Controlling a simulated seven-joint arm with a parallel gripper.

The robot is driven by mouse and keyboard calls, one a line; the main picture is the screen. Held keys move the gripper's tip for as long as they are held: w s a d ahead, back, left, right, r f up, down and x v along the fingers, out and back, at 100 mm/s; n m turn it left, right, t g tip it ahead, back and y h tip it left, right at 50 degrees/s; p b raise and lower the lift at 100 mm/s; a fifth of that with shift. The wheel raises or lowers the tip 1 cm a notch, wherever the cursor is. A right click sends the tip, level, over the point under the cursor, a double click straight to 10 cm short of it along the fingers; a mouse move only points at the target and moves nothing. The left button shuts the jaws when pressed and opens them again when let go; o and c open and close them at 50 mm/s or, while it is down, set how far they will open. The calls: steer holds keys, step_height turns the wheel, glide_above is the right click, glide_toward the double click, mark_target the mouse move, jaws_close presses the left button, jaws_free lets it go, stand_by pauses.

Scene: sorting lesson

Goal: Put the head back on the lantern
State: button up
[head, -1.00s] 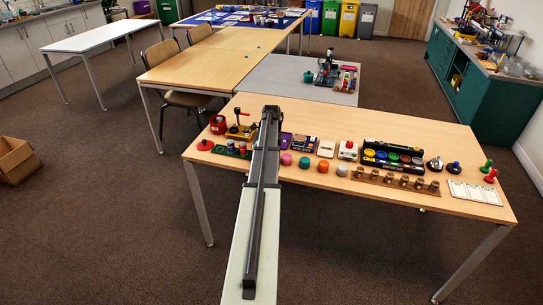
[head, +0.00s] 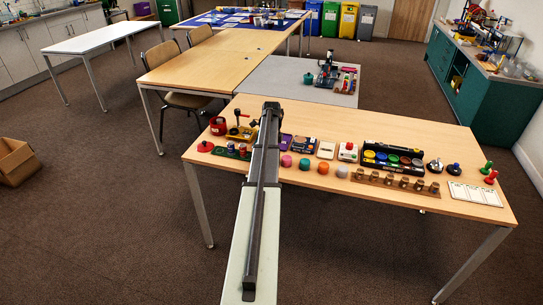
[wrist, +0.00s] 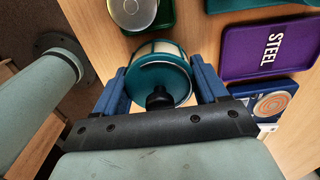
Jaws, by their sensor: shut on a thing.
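In the wrist view, my gripper (wrist: 158,76) has its two blue fingers closed on either side of a round teal piece with a black knob, which I take to be the lantern head (wrist: 174,80). A cream band with teal edges shows just beyond the teal cap; I cannot tell whether it belongs to the held piece or stands below it. In the head view my own arm hides the gripper and the held piece. I cannot make out the rest of the lantern there.
In the wrist view, a silver round lid (wrist: 133,10) sits on a green tray, upper left. A purple STEEL tray (wrist: 245,62) lies to the right. In the head view, buttons, a black case (head: 393,158) and a wooden peg strip (head: 395,180) fill the table right of my arm.

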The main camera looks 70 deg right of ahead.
step_height(320, 180, up, 7)
steer(key=shift+f, duration=0.15)
steer(key=shift+w+r, duration=0.2)
steer(key=shift+r, duration=0.15)
steer(key=shift+n, duration=0.6)
steer(key=w+d, duration=0.2)
steer(key=d, duration=0.3)
steer(key=w+d+r, duration=0.1)
steer(key=w+d, duration=0.2)
steer(key=d, duration=0.1)
steer(key=w+d+r, duration=0.1)
steer(key=w+d, duration=0.1)
steer(key=d, duration=0.3)
steer(key=shift+w+d, duration=0.3)
steer(key=shift+w, duration=0.05)
steer(key=shift+f, duration=0.15)
steer(key=shift+f, duration=3.1)
steer(key=shift+f, duration=0.15)
